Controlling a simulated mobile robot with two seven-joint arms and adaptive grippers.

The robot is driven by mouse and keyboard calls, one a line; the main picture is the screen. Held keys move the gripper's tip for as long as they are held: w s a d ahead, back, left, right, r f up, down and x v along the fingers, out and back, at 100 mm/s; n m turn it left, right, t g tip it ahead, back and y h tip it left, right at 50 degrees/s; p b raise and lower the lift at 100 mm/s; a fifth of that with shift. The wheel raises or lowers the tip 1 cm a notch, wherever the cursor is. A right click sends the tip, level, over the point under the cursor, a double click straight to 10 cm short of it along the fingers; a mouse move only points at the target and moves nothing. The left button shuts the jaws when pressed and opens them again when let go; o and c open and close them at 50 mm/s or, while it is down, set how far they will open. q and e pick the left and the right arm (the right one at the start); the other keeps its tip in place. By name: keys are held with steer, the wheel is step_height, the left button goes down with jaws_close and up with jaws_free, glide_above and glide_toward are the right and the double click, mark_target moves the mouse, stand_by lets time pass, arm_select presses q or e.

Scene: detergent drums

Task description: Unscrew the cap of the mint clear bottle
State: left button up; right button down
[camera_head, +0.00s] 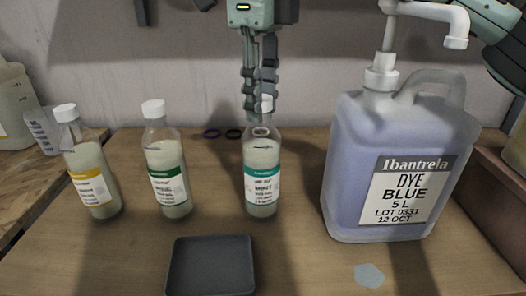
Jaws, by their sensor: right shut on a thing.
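The mint clear bottle (262,170) stands upright on the table, with a teal-banded label reading "MINT" and pale contents. My right gripper (262,114) points straight down over the bottle's top, its dark fingers shut on the white cap (267,104). The cap shows only partly between and behind the fingers. My left gripper is not in view.
Two white-capped bottles, green-labelled (166,175) and yellow-labelled (92,180), stand to the left. A large blue dye jug (345,150) with a pump stands close on the right. An empty dark tray (211,265) lies in front. Two small rings (211,133) lie at the back.

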steer(key=shift+r, duration=1.05)
steer(key=shift+r, duration=0.25)
steer(key=shift+r, duration=1.9)
steer(key=shift+r, duration=0.25)
steer(key=shift+r, duration=1.3)
steer(key=shift+r, duration=0.1)
steer(key=shift+r, duration=1.9)
